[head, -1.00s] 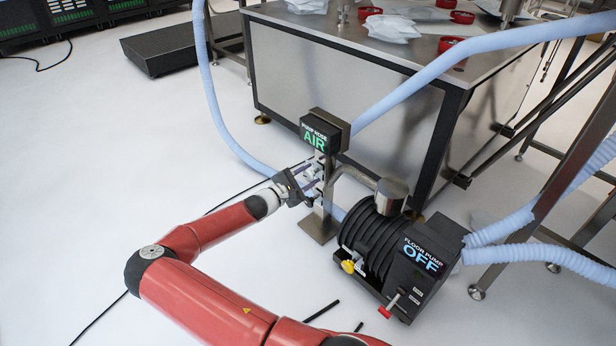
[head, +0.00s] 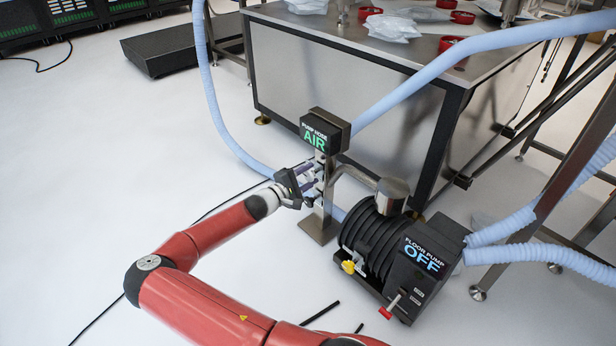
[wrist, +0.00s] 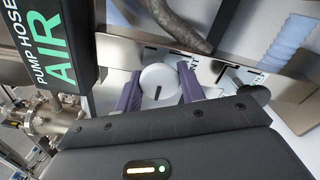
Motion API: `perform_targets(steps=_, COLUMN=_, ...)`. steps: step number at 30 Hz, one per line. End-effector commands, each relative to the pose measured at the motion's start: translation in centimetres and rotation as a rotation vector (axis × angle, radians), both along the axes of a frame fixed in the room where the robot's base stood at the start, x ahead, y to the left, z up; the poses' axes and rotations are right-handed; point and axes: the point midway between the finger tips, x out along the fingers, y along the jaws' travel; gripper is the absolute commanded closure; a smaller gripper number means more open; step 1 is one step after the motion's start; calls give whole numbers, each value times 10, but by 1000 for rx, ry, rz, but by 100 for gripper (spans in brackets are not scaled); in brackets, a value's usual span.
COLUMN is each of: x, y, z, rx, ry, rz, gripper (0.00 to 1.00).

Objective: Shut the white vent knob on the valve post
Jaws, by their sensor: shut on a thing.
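The valve post (head: 325,190) stands on a square foot plate, with a black box on top whose display (head: 314,138) reads "PUMP HOSE AIR". The white vent knob (wrist: 160,80) is a round disc with a dark line mark, seen face-on in the wrist view. My gripper (wrist: 161,92) has its two purple fingers on either side of the knob and is shut on it. In the head view my gripper (head: 308,184) is at the left side of the post, and the knob is hidden there by the fingers.
The floor pump (head: 420,265) stands right of the post, its display reading "OFF". A pale blue hose (head: 430,75) runs from behind the post up to the right. A steel table (head: 340,85) stands behind.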

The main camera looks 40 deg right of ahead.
Motion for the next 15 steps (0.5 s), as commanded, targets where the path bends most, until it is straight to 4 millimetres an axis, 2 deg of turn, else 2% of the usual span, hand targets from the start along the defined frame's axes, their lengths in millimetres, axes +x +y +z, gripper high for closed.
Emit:
perform_targets(steps=5, x=0, y=0, z=-1, rx=1, ry=1, rz=0, gripper=84)
perform_targets(steps=6, x=0, y=0, z=-1, rx=1, ry=1, rz=0, gripper=60)
perform_targets(steps=11, x=0, y=0, z=0, rx=1, ry=1, rz=0, gripper=39)
perform_targets(steps=15, x=0, y=0, z=0, rx=1, ry=1, rz=0, gripper=39)
